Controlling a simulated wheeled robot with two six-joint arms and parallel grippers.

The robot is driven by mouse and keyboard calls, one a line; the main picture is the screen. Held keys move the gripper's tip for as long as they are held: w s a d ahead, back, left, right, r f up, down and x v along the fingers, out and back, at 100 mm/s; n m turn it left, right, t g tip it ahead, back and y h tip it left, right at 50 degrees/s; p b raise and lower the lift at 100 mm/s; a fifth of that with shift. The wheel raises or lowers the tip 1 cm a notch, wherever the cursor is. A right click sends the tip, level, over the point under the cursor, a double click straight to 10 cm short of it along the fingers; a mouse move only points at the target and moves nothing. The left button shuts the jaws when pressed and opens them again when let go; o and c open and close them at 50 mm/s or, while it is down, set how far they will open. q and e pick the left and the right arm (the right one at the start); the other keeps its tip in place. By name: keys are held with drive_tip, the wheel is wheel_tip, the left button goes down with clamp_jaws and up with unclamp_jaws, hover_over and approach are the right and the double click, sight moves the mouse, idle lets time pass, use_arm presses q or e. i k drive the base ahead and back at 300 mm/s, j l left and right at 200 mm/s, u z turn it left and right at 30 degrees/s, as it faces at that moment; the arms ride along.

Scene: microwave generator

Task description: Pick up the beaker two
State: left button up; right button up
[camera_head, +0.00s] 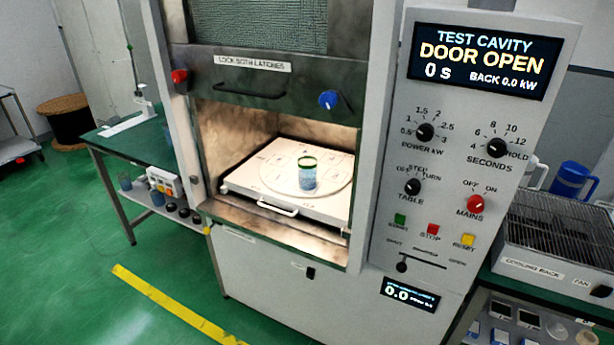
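A beaker (307,176) with a green rim and bluish contents stands upright on the round plate of the white sliding tray (240,183) inside the open test cavity. I cannot read a number on it, so I cannot tell whether it is beaker two. A blue jug-like vessel (573,182) stands at the far right behind the cooling rack. Neither of my grippers is in view.
The cavity door (250,88) is raised above the opening, with a red knob (179,76) and a blue knob (328,100). The control panel (450,190) is right of the cavity. A cooling rack (560,235) stands at the right. A green side table (130,146) is at the left.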

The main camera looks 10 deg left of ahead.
sight(307, 173)
drive_tip(key=i+j, duration=0.15)
drive_tip(key=j, duration=0.15)
drive_tip(key=i+j, duration=0.2)
drive_tip(key=i+j+z, duration=0.15)
drive_tip(key=j+z, duration=0.15)
drive_tip(key=i+j+z, duration=0.1)
drive_tip(key=j+z, duration=0.15)
drive_tip(key=j, duration=0.2)
drive_tip(key=i+j+z, duration=0.1)
drive_tip(key=j+z, duration=0.2)
drive_tip(key=j, duration=0.1)
